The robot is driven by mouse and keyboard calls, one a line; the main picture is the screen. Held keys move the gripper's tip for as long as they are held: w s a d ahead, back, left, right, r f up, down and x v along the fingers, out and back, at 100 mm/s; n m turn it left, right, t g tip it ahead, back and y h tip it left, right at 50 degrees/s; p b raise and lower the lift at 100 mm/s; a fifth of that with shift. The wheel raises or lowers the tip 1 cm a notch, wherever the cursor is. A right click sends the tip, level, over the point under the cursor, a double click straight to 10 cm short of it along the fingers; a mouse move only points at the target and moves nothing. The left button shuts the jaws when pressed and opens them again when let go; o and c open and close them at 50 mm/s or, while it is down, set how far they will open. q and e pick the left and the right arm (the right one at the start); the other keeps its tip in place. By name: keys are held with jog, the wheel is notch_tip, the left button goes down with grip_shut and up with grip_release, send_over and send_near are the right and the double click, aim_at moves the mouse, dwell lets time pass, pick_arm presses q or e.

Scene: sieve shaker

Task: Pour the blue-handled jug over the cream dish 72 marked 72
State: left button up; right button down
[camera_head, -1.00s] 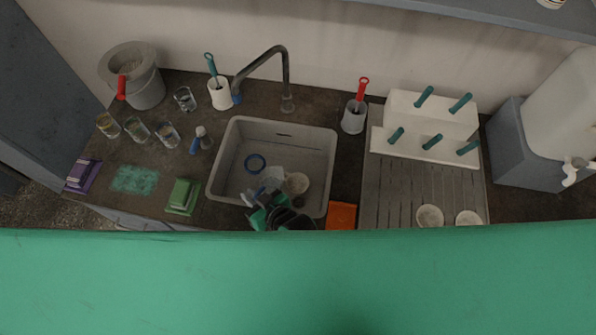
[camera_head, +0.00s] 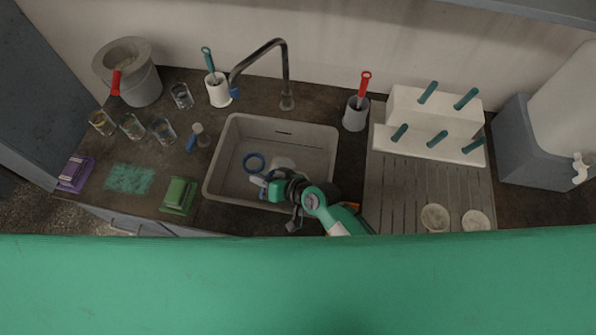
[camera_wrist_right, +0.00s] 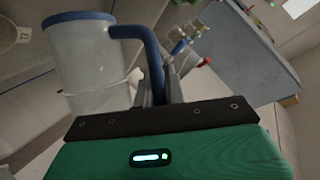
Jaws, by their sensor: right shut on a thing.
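The blue-handled jug is clear, with a blue rim and handle; its body (camera_wrist_right: 92,65) fills the left of the right wrist view. In the head view its rim seems to be the blue ring (camera_head: 255,163) in the sink. My right gripper (camera_head: 262,182) is over the sink, and in the wrist view it is shut on the blue handle (camera_wrist_right: 152,60). A cream dish marked 72 (camera_wrist_right: 14,38) shows at the upper left of the wrist view, apart from the jug. A pale thing (camera_head: 283,163) lies by my gripper in the head view. My left gripper is out of view.
The sink (camera_head: 213,178) has raised walls, and a tap (camera_head: 287,85) stands behind it. Several glasses (camera_head: 132,126) and a grey bucket (camera_head: 143,85) stand left. A ribbed drainer (camera_head: 395,195) with two pale dishes (camera_head: 435,217) and a white rack (camera_head: 410,150) are right.

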aim_at(276, 161)
jog(key=shift+w+d+m, duration=0.15)
jog(key=shift+w+m, duration=0.1)
jog(key=shift+m, duration=0.15)
jog(key=shift+w+d+m+g+y+b, duration=0.2)
jog(key=shift+w+m+g+y+b, duration=0.1)
jog(key=shift+g+b, duration=0.15)
jog(key=shift+w+d+m+b, duration=0.2)
jog(key=shift+w+m+b, duration=0.1)
jog(key=shift+m, duration=0.1)
dwell(0.5)
jog(key=shift+w+d+r+m+g+y+p, duration=0.35)
jog(key=shift+w+r+m+g+y, duration=0.1)
jog(key=shift+r+m+g+y, duration=0.25)
dwell(1.5)
jog(key=shift+w+d+f+m+b, duration=0.2)
jog(key=shift+w+d+m+b, duration=0.2)
jog(key=shift+w+m, duration=0.1)
dwell(1.3)
jog(key=shift+f, duration=0.1)
